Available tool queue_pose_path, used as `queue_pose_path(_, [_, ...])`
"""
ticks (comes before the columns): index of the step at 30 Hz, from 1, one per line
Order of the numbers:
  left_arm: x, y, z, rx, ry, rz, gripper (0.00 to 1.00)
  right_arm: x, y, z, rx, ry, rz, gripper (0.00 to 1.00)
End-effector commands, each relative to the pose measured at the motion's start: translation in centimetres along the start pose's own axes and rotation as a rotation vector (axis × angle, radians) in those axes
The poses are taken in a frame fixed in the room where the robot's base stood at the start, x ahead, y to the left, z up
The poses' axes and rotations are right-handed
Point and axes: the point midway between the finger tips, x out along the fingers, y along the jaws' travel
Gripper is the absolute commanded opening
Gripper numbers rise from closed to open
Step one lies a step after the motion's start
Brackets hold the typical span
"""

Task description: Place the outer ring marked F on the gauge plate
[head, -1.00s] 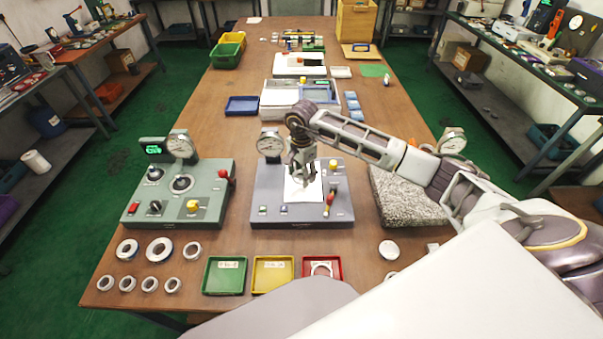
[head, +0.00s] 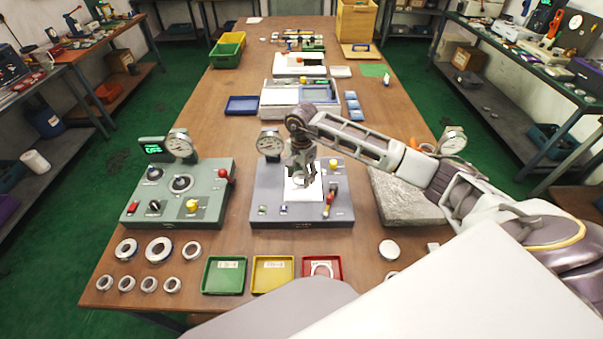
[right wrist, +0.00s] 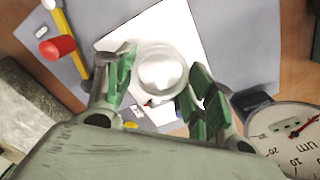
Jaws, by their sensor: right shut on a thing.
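My right gripper (head: 304,176) is over the white plate (head: 297,194) of the grey gauge unit (head: 268,193) in the middle of the table. In the right wrist view its green-padded fingers (right wrist: 160,90) are shut on a pale, shiny ring (right wrist: 160,70), seen from above over the white plate (right wrist: 118,45). I cannot read a mark on the ring, nor tell whether it touches the plate. A dial gauge (head: 270,143) stands at the unit's back left; a dial also shows in the right wrist view (right wrist: 292,135). My left gripper is not in view.
Several loose rings (head: 158,250) lie front left, below a green gauge unit (head: 212,190). Green (head: 224,275), yellow (head: 272,274) and red (head: 322,270) trays stand at the front. A grey stone block (head: 405,196) is on the right, beneath my right arm.

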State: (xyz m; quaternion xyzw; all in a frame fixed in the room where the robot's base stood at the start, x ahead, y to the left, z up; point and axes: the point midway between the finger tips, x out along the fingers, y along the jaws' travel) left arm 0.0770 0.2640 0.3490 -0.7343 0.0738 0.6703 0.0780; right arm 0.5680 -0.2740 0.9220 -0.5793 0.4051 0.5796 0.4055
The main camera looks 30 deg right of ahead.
Motion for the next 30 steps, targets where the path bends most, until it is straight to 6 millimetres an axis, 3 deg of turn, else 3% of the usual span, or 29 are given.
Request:
queue_pose_path(12, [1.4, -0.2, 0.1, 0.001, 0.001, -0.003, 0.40, 3.1, 0.1, 0.0, 0.001, 0.000, 0.001, 0.28])
queue_pose_path(30, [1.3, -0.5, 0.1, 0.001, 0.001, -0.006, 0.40, 3.1, 0.0, 0.0, 0.000, 0.001, 0.000, 0.28])
